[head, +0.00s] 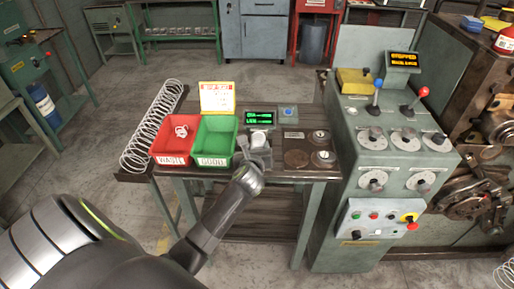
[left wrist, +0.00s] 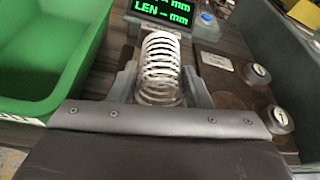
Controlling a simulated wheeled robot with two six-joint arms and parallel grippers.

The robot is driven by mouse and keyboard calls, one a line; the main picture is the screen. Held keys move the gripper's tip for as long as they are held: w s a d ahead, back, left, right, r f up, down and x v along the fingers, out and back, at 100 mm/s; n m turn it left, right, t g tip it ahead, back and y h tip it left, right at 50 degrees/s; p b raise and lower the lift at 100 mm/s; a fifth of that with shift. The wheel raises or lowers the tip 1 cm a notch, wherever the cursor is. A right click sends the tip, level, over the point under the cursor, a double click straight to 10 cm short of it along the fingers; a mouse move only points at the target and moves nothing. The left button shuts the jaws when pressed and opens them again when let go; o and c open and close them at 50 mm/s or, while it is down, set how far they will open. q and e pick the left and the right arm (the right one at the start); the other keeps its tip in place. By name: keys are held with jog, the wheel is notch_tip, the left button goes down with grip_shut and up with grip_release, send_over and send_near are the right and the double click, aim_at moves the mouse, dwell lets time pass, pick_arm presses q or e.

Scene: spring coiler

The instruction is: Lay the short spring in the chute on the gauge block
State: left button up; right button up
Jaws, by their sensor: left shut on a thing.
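The short spring (left wrist: 160,68), a pale wire coil, stands out in the left wrist view between the grey fingers of my left gripper (left wrist: 160,88). It also shows small and pale in the head view (head: 260,138). My left gripper (head: 256,150) is shut on the spring, at the front of the bench beside the green bin. The gauge's green display (head: 261,118) is just beyond the spring and shows dashes for length (left wrist: 162,12). The spring and fingers cover the chute and most of the block, so I cannot tell whether the spring touches it. My right gripper is out of view.
A green GOOD bin (head: 214,141) and a red WASTE bin (head: 176,136) holding a pale coil stand left of the gauge. A long spring (head: 152,125) lies at the bench's left edge. Round dials (head: 321,157) are right. The control console (head: 385,150) closes off the right side.

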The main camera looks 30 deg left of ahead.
pick_arm(q)
jog(key=o, duration=1.1)
jog(key=shift+c, duration=0.2)
jog(key=v, duration=1.7)
jog(key=shift+s+b, duration=0.15)
jog(key=shift+b, duration=0.25)
jog(key=shift+r, duration=0.1)
